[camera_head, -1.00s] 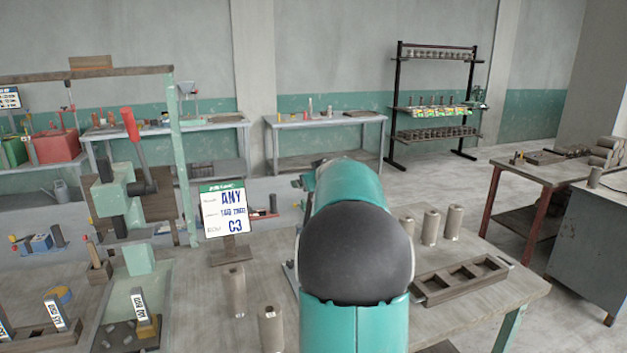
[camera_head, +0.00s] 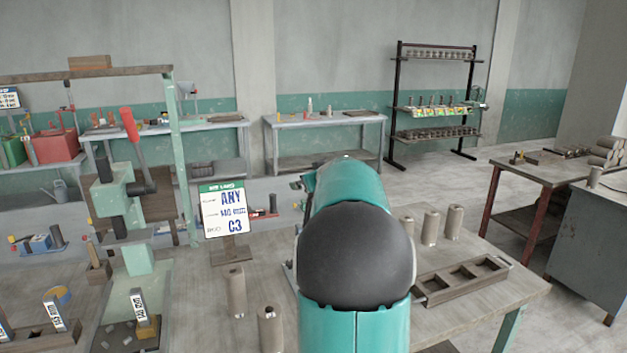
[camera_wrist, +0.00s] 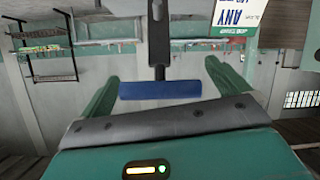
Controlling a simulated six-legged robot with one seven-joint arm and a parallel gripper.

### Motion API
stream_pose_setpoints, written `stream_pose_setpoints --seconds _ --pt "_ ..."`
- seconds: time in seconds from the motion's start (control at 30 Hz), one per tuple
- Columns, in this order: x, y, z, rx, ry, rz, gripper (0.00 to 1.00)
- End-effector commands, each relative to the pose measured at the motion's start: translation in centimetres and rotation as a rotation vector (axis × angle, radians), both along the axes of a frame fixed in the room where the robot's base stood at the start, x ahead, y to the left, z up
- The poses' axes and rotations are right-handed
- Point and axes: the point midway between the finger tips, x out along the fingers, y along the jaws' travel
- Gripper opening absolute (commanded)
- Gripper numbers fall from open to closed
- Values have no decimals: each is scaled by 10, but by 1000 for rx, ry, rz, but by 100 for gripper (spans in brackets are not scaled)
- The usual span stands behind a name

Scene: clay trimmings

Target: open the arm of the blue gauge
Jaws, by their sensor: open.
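In the wrist view, which looks upside down, a blue bar (camera_wrist: 160,89) sits across the end of a dark stem (camera_wrist: 159,60). It looks like part of the blue gauge. My gripper (camera_wrist: 161,72) is open, with one green finger on each side of the bar. Gaps show between the bar and both fingers, and nothing is held. In the head view my teal arm covers the area in front of it, so the gauge and my fingertips are hidden there.
A sign reading ANY (camera_head: 224,209) stands on the bench left of my arm. Metal cylinders (camera_head: 237,291) stand close to the arm on the left, and more (camera_head: 430,227) on the right. A wooden divided tray (camera_head: 424,297) lies at right. A press with a red handle (camera_head: 130,125) stands at left.

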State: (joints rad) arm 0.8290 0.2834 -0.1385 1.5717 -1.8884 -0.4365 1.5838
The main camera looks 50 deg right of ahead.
Motion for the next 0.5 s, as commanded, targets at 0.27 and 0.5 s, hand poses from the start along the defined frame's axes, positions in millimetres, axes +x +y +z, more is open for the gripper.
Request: stream_pose_setpoints --seconds 0.27,0.5 --pt "-43 26 24 -2 -4 0 100" --pt "-83 49 41 0 -1 0 100"
